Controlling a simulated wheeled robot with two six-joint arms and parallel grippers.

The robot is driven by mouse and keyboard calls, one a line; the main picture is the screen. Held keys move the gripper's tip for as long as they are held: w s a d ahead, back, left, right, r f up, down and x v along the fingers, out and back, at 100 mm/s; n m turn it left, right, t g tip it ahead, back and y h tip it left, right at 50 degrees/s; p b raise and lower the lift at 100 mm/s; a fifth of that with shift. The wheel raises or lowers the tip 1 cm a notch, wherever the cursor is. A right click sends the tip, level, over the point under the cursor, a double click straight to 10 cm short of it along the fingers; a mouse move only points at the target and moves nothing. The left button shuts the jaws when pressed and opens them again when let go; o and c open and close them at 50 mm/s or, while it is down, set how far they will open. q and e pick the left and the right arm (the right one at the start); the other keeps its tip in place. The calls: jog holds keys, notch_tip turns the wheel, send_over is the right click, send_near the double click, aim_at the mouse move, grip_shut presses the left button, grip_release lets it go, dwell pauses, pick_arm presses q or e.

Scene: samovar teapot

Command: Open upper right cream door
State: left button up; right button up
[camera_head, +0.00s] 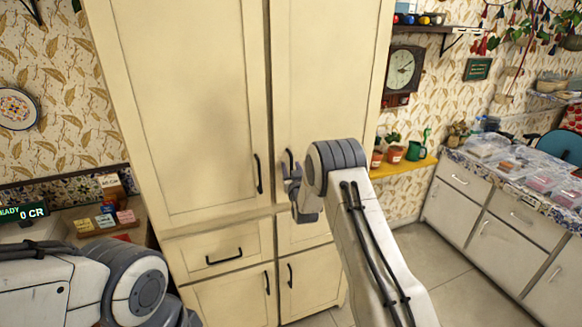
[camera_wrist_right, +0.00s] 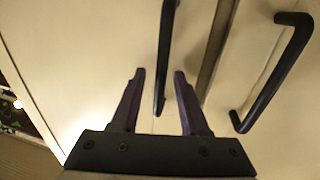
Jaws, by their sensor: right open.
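The upper right cream door (camera_head: 325,85) of the tall cabinet is shut, flush with the upper left door (camera_head: 190,100). Its dark vertical handle (camera_head: 289,160) is near its inner edge and partly hidden by my right gripper (camera_head: 292,186). In the right wrist view, the open right gripper (camera_wrist_right: 159,74) faces the door, and this handle (camera_wrist_right: 168,35) runs between its two fingers in the picture. I cannot tell whether the fingers touch it. My left arm shows at the lower left; its gripper is out of view.
The left door's handle (camera_head: 258,174) is close beside; it also shows in the right wrist view (camera_wrist_right: 268,80). A drawer (camera_head: 222,250) and lower doors are below. A yellow shelf (camera_head: 405,166) with pots and a wall clock (camera_head: 404,69) are right of the cabinet. Floor is free there.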

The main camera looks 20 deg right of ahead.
grip_shut()
dwell(1.4)
